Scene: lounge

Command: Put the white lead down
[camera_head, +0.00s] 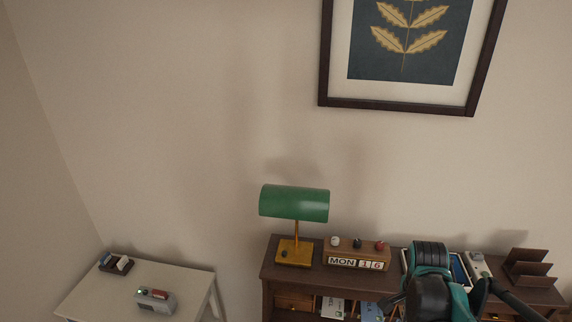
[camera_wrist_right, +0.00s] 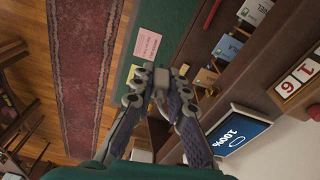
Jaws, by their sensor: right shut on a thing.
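My right gripper (camera_wrist_right: 162,90) is in the right wrist view, its two fingers closed together at the middle of the picture. A small pale grey piece (camera_wrist_right: 161,78) shows between the fingertips; it looks like the end of the white lead, whose cord I cannot make out. The gripper is over the desk's front, to the left of a tablet (camera_wrist_right: 238,133) showing "100%". In the head view my right arm (camera_head: 432,280) covers part of the desk, and its fingertips are hidden. My left gripper is in neither view.
The brown desk (camera_head: 268,262) bears a green lamp (camera_head: 294,204), a block calendar (camera_head: 356,254), the tablet (camera_head: 459,268) and a letter rack (camera_head: 528,268). A white side table (camera_head: 190,280) stands to the left with a grey box (camera_head: 156,301) and dark tray (camera_head: 115,263).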

